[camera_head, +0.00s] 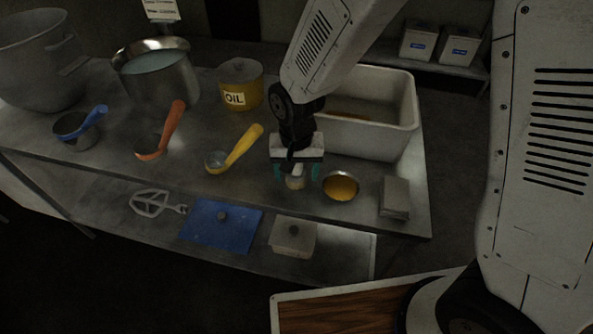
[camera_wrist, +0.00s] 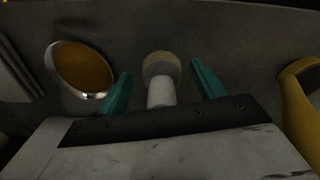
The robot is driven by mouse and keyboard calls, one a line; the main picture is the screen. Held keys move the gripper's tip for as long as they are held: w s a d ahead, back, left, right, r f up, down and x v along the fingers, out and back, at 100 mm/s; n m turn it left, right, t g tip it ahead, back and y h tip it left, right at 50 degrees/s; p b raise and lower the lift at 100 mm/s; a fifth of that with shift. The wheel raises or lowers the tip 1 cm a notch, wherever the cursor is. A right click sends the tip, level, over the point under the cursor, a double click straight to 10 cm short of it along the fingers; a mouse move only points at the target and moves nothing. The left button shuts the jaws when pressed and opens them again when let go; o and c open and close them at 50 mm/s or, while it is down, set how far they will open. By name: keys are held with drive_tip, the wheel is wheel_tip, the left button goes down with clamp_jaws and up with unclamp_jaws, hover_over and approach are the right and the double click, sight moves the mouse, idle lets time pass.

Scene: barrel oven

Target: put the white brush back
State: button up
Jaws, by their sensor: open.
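The white brush (camera_head: 295,182) stands upright on the metal table, just in front of the white tub. In the wrist view the brush (camera_wrist: 160,92) shows a white handle and a tan, rounded end. My gripper (camera_head: 296,174) is over it with teal fingers apart. In the wrist view the open gripper (camera_wrist: 160,88) has one finger on each side of the brush, with a gap on both sides. Most of the brush is hidden behind my gripper in the head view.
A bowl of amber liquid (camera_head: 341,186) stands close right of the brush, beside a grey block (camera_head: 395,197). A yellow-handled ladle (camera_head: 236,150) lies to the left. The white tub (camera_head: 404,112) and oil pot (camera_head: 240,86) stand behind.

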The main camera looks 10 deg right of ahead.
wheel_tip(320, 180, up, 12)
drive_tip(key=shift+f, duration=0.1)
drive_tip(key=shift+d+r, duration=0.3)
drive_tip(key=s+d+r, duration=0.5)
drive_tip(key=d+r, duration=0.3)
drive_tip(key=d, duration=0.3)
drive_tip(key=s+d+r, duration=0.2)
drive_tip(key=s+d, duration=0.2)
drive_tip(key=s, duration=0.3)
drive_tip(key=s+d+r+n+t, duration=0.1)
drive_tip(key=s+d+r, duration=0.1)
drive_tip(key=s+d, duration=0.3)
drive_tip(key=shift+s+d+r, duration=0.15)
drive_tip(key=shift+s+d, duration=0.05)
drive_tip(key=shift+s, duration=0.7)
drive_tip(key=shift+o, duration=0.2)
drive_tip(key=o, duration=0.7)
drive_tip(key=shift+c, duration=0.2)
